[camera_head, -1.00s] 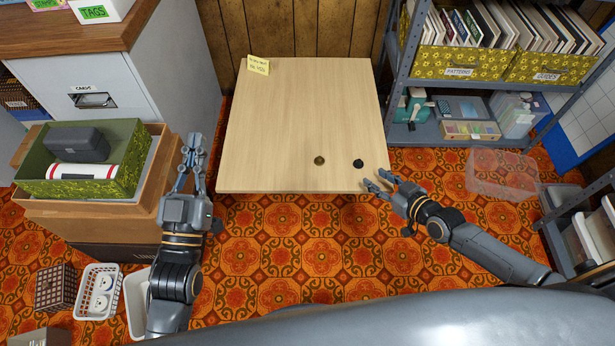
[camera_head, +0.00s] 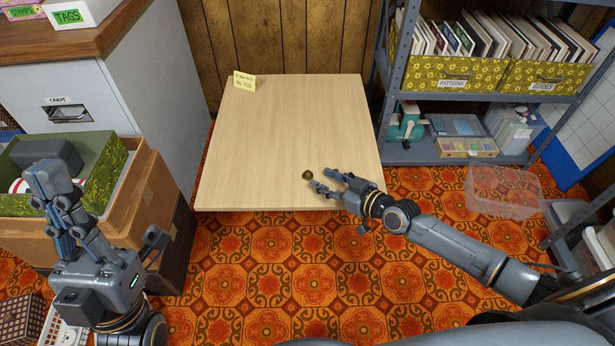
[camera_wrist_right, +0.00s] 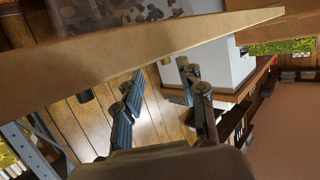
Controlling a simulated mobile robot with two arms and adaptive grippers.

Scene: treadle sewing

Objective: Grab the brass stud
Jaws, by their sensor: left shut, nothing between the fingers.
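The small brass stud (camera_head: 307,175) stands on the light wooden table near its front edge. My right gripper (camera_head: 323,180) is open, with its fingertips just to the right of the stud and close to it. Whether they touch cannot be told. In the right wrist view, a small brownish peg, which looks like the brass stud (camera_wrist_right: 165,60), shows ahead between the open fingers (camera_wrist_right: 160,71). A darker peg (camera_wrist_right: 84,96) shows outside them to the left. My left gripper (camera_head: 50,178) is shut and empty at the far left, in front of the green box.
The pale table (camera_head: 270,130) is mostly clear, with a yellow note (camera_head: 245,81) at its back left. A metal shelf (camera_head: 415,153) stands at the right and a clear bin (camera_head: 503,190) is on the floor. A cardboard box (camera_head: 150,185) stands at the left.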

